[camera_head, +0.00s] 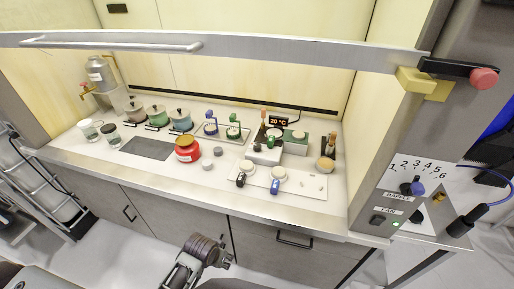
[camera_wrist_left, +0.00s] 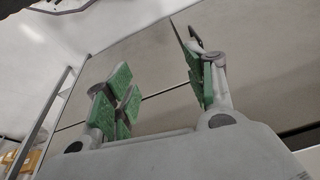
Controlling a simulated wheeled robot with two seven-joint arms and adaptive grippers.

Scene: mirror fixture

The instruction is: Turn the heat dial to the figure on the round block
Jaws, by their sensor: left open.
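A dial (camera_head: 406,188) with a dark knob sits on the light panel at the right, below an arc of figures from 1 to 6. A blue part shows at its right side; the setting is too small to tell. My left gripper (camera_head: 226,260) is low in front of the cabinets, far left of the dial. In the left wrist view it (camera_wrist_left: 158,92) is open and empty, with green pads.
A metal sash bar (camera_head: 230,46) spans above the counter (camera_head: 130,168). A red pot (camera_head: 187,151), jars and burners stand there. A fan switch (camera_head: 377,219) and a second dark knob (camera_head: 416,216) are below the dial.

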